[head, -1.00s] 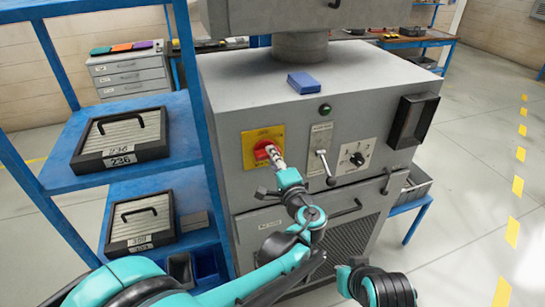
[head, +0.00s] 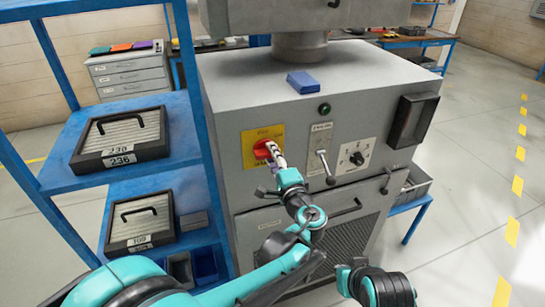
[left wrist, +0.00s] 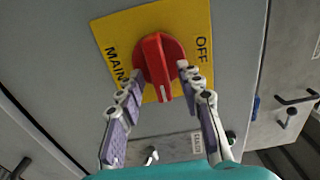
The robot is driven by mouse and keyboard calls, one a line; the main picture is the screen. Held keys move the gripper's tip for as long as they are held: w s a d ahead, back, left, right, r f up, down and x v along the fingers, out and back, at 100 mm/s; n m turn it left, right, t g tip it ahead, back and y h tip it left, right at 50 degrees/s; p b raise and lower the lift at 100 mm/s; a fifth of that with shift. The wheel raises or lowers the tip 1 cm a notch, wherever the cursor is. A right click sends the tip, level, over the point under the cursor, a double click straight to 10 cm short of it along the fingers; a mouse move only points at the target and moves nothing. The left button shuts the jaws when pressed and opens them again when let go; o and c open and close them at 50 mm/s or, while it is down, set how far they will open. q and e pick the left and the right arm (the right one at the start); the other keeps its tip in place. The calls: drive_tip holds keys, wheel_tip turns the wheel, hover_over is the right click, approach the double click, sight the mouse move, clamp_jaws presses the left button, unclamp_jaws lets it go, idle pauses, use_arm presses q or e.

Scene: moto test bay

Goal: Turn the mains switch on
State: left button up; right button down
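The mains switch is a red rotary knob (head: 262,149) on a yellow plate (head: 249,158) on the grey cabinet's front. In the left wrist view the knob (left wrist: 160,58) has a raised grip bar with a pale mark at its lower end. The yellow plate (left wrist: 115,30) reads MAINS at left and OFF at right; no ON label shows. My left gripper (head: 274,155) is at the knob. In the left wrist view its fingers (left wrist: 160,72) stand apart, one on each side of the grip bar, with gaps showing. Part of my right arm shows at the bottom; its gripper does not.
A lever (head: 324,166) and a black dial (head: 356,158) are right of the switch, with a dark green lamp (head: 325,108) above. A blue box (head: 303,82) lies on the cabinet top. A blue shelf (head: 62,185) with cases stands close at left. Floor at right is clear.

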use_arm(q)
drive_tip(key=v, duration=0.7)
drive_tip(key=shift+s, duration=0.25)
drive_tip(key=s+a+f+n+g+b, duration=0.1)
drive_tip(key=s+a+f+n+g, duration=0.25)
drive_tip(key=a, duration=0.65)
drive_tip(key=s+a+f+n+g, duration=0.3)
drive_tip(key=a+f+g, duration=0.15)
drive_tip(key=a, duration=0.45)
drive_tip(key=s+a+f+n+g+h, duration=0.1)
drive_tip(key=s+f+n+h, duration=0.1)
drive_tip(key=s, duration=0.5)
drive_tip(key=s+a+f+n+g+h+b, duration=0.1)
drive_tip(key=s+f+n+h, duration=0.2)
drive_tip(key=s+f+n, duration=0.2)
drive_tip(key=shift+s+a+f+n+h, duration=0.25)
drive_tip(key=shift+s+n, duration=0.3)
drive_tip(key=shift+s, duration=0.4)
